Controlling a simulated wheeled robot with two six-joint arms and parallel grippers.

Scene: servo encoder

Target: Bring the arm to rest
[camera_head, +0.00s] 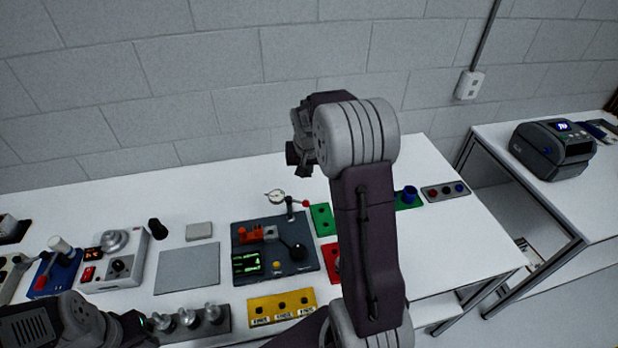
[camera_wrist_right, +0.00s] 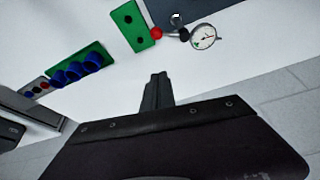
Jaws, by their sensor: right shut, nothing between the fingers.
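My right arm rises from the bottom middle of the head view, its light grey elbow above the table's right half. Its dark gripper (camera_head: 297,158) is held high near the wall, left of that elbow, touching nothing. In the right wrist view the fingers of this gripper (camera_wrist_right: 157,90) are together and empty, above the white table (camera_wrist_right: 110,85). My left arm comes in at the lower left. Its dark gripper (camera_head: 132,326) is low, beside a grey block with several silver knobs (camera_head: 187,318); its fingertips are not clear.
A dark fixture board (camera_head: 300,265) with a dial gauge (camera_head: 275,197) stands mid-table. A yellow block (camera_head: 281,307) lies in front of it. A green plate (camera_head: 321,219) and a green holder with blue cups (camera_head: 408,197) are near my right arm. A printer (camera_head: 553,150) stands on the right-hand table.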

